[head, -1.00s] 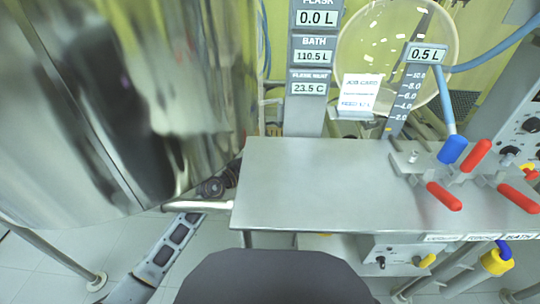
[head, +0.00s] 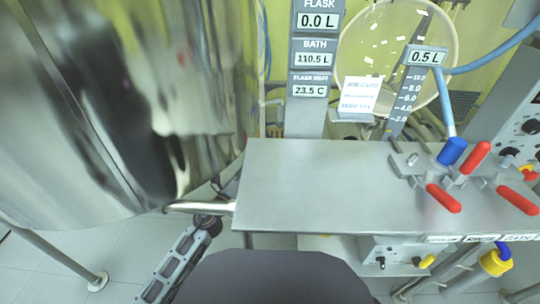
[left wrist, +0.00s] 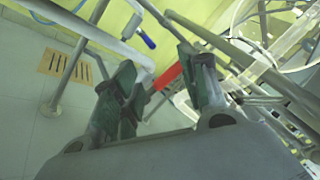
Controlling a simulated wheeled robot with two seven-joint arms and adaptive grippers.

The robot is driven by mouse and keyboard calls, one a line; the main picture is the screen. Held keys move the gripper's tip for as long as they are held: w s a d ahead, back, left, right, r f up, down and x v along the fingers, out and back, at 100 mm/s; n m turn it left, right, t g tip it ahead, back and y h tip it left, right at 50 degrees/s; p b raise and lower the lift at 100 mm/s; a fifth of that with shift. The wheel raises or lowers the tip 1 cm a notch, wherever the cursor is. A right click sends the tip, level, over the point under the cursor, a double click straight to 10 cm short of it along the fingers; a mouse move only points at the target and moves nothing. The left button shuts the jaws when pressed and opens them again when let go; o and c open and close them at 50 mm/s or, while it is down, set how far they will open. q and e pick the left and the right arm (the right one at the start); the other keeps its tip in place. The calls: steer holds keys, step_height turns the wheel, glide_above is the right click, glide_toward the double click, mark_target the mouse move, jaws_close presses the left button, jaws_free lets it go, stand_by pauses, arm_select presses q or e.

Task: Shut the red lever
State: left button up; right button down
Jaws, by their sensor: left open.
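In the left wrist view a red lever (left wrist: 168,76) shows beyond and between the fingers of my left gripper (left wrist: 158,66), which is open. The lever sits near the end of a pale pipe. Whether a finger touches it I cannot tell. In the head view only links of my left arm show at the lower left; its gripper is hidden there. Several red levers stand on the table's right side in the head view, one angled up (head: 476,158), one pointing down right (head: 443,198) and another farther right (head: 517,200). My right gripper is in neither view.
A large shiny metal vessel (head: 90,110) fills the left of the head view. A steel table (head: 320,185) has a clear top in the middle. A blue handle (head: 452,151) is among the levers. Another blue handle (left wrist: 145,38) is near pipes in the left wrist view.

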arm_select(q)
steer(key=s+a+f+n+g+y, duration=0.2)
steer(key=s+a+f+n+y, duration=0.25)
steer(key=f+n, duration=0.4)
steer(key=s+a+f+n+g+y, duration=0.2)
steer(key=s+a+f+n+y, duration=0.3)
steer(key=n, duration=0.6)
steer(key=s+d+f+n+g+h, duration=0.2)
steer(key=s+d+f+n+g, duration=0.1)
steer(key=s, duration=0.6)
steer(key=s+d+f+n+g+h, duration=0.3)
steer(key=s+f+n, duration=0.3)
steer(key=s, duration=0.4)
steer(key=shift+f+g, duration=0.4)
steer(key=shift+f, duration=0.35)
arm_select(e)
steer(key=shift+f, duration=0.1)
arm_select(q)
steer(key=shift+s+d+r+b, duration=0.1)
steer(key=shift+b, duration=0.25)
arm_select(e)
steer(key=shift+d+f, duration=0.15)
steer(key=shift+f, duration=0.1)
